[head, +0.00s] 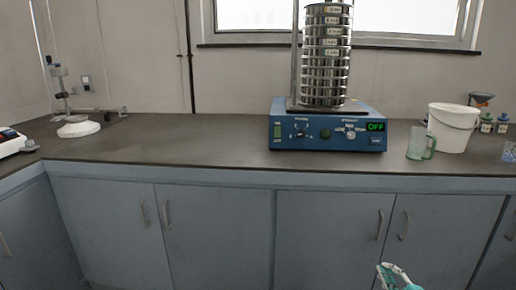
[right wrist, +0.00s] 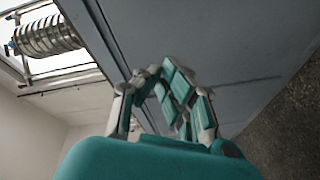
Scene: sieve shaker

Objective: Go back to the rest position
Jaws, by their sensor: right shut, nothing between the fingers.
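My right gripper (head: 388,270) shows at the bottom edge of the head view, low in front of the cabinet doors and below the counter edge. In the right wrist view its fingers (right wrist: 165,75) are shut with nothing between them. It touches nothing that I can see. My left gripper is in neither view. The blue sieve shaker (head: 300,148) stands on the counter with a tall stack of steel sieves (head: 326,60) on it. Its green display reads OFF. The stack also shows tilted at the top left of the right wrist view (right wrist: 48,38).
The dark counter (head: 190,150) is clear left of the shaker. A green-tinted jug (head: 416,146), a white bucket (head: 452,130) and small bottles (head: 487,122) stand at right. A white-based stand (head: 78,129) is at left. Blue-grey cabinets (head: 220,235) with handles run below the counter.

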